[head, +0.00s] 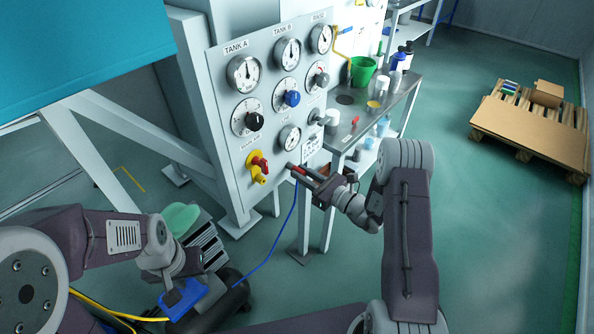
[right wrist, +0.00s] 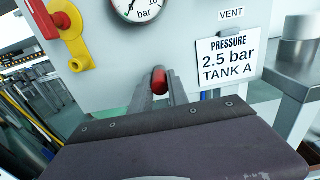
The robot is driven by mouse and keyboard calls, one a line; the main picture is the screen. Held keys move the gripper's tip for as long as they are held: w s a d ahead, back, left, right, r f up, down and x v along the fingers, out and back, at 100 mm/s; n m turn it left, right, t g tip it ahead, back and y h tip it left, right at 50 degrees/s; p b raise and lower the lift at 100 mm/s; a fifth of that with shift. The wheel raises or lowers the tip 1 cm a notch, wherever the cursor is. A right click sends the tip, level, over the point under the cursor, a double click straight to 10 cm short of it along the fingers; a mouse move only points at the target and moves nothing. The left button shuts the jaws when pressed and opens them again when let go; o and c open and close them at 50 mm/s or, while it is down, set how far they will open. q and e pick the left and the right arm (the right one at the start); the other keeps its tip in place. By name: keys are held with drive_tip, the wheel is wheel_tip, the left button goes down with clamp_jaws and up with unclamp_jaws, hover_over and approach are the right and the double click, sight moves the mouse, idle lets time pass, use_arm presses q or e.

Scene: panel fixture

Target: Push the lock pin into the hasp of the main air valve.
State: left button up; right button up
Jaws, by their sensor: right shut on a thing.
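The main air valve (head: 258,165) is a yellow body with a red handle, low on the grey panel. It also shows at the upper left of the right wrist view (right wrist: 74,38). My right gripper (head: 302,173) is shut on a red piece, apparently the lock pin (right wrist: 159,80), in front of the panel. It is to the right of the valve and apart from it. The hasp hole cannot be made out. My left gripper (head: 184,298) is low at the left, by a blue object (head: 206,298); its jaws are unclear.
Gauges and knobs (head: 291,98) cover the panel above the valve. A pressure card (right wrist: 229,60) is on the panel right of the pin. A thin blue cord (head: 283,229) hangs below the right gripper. A metal bench (head: 352,122) stands to the right.

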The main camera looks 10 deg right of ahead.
sight(303, 174)
clamp_jaws()
drive_tip(key=shift+v, duration=1.8)
drive_tip(key=v, duration=0.5)
drive_tip(key=shift+p, duration=0.3)
